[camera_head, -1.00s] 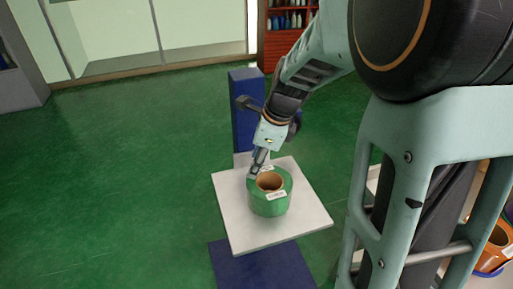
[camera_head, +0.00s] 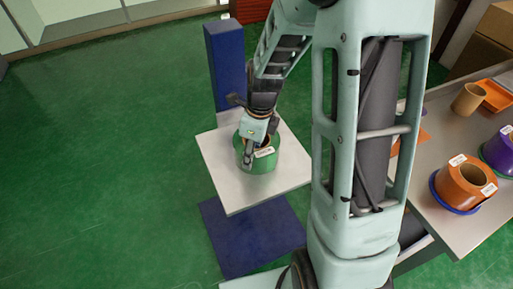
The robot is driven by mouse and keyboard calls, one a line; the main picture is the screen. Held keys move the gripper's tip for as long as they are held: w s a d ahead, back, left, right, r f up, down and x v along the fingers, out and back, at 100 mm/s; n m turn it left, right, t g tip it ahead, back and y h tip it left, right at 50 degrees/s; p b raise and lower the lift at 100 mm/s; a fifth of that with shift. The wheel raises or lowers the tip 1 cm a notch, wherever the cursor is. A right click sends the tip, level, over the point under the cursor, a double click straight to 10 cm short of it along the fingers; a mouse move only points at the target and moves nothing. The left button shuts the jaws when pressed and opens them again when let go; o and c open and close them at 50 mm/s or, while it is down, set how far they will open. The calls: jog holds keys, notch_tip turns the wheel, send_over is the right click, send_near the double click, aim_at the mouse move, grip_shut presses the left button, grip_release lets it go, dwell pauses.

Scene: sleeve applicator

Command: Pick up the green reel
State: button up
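The green reel (camera_head: 268,165) stands upright on a white square platform (camera_head: 234,200). It is a short green cylinder with a brown core and a white label on its side. My gripper (camera_head: 248,158) points down at the reel, and its fingers overlap the reel's left part and top rim in the picture. The gripper hides much of the core opening. I cannot tell whether the fingers are open or closed on the reel's wall, or whether they touch it. The reel appears to rest on the platform.
A blue column (camera_head: 226,65) rises behind the platform, above a blue base (camera_head: 240,240). At right, a grey table (camera_head: 440,205) holds an orange reel (camera_head: 465,182) on a blue plate, a purple reel (camera_head: 497,150) and a tan cup-shaped piece (camera_head: 468,98). Green floor at left is clear.

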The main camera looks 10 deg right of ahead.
jog(key=shift+w+a+f, duration=0.15)
jog(key=shift+f, duration=0.75)
jog(key=shift+w+a+f, duration=0.1)
jog(key=shift+w+f, duration=0.05)
jog(key=shift+f, duration=0.75)
jog(key=shift+c, duration=0.6)
grip_shut()
jog(key=shift+w+r, duration=0.1)
